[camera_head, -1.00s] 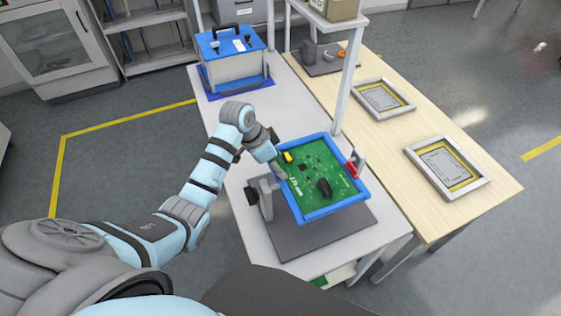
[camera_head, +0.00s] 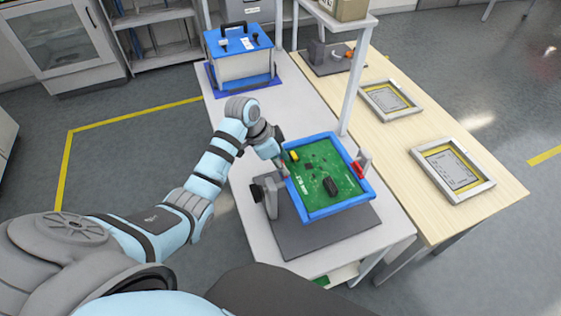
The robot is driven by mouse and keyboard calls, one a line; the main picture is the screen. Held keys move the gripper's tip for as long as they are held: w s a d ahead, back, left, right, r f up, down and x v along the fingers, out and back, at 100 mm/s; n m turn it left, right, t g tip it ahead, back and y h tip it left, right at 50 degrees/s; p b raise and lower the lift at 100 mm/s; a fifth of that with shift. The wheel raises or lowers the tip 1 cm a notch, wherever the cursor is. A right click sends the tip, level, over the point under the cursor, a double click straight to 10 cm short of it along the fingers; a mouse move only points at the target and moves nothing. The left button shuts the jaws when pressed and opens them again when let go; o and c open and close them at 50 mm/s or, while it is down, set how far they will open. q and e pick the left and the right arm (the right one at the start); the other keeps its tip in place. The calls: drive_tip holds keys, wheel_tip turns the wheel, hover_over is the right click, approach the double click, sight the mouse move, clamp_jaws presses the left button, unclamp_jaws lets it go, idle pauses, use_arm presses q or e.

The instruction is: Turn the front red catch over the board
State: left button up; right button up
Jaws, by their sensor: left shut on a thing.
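A green circuit board (camera_head: 318,177) lies in a blue frame (camera_head: 342,201), held on a grey stand with a dark base plate (camera_head: 325,233). A red catch (camera_head: 358,170) shows at the frame's right edge. My left gripper (camera_head: 283,168) reaches in from the left and is shut at the frame's left edge. A small reddish bit shows at its fingertips, which looks like the other red catch; the fingers and wrist hide most of it. I cannot tell which way that catch is turned. My right gripper is not in view.
A dark round knob (camera_head: 257,193) sits on the stand's left side. A blue-topped box (camera_head: 239,60) stands behind on the white table. Two framed plates (camera_head: 451,170) lie on the wooden table at right. A white post (camera_head: 356,80) rises behind the board.

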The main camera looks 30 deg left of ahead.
use_arm(q)
drive_tip(key=m+g, duration=0.1)
drive_tip(key=m, duration=0.3)
drive_tip(key=shift+w+h, duration=0.1)
drive_tip(key=shift+h, duration=0.3)
drive_tip(key=m+g+b, duration=0.1)
drive_tip(key=m, duration=0.1)
drive_tip(key=m+b, duration=0.1)
drive_tip(key=shift+w+f+m+g, duration=0.15)
drive_tip(key=shift+m+g, duration=0.25)
drive_tip(key=m+b, duration=0.1)
drive_tip(key=m, duration=0.1)
drive_tip(key=m+g+b, duration=0.1)
drive_tip(key=m+b, duration=0.1)
drive_tip(key=shift+w+f+m+g, duration=0.1)
drive_tip(key=shift+m+g, duration=0.2)
drive_tip(key=m+g+b, duration=0.1)
drive_tip(key=m+b, duration=0.2)
drive_tip(key=shift+m+g+y+b, duration=0.3)
drive_tip(key=shift+m+y+b, duration=0.15)
drive_tip(key=shift+m, duration=0.25)
drive_tip(key=o, duration=1.2)
drive_tip(key=shift+d+r, duration=0.1)
drive_tip(key=shift+r, duration=0.1)
drive_tip(key=shift+c, duration=0.2)
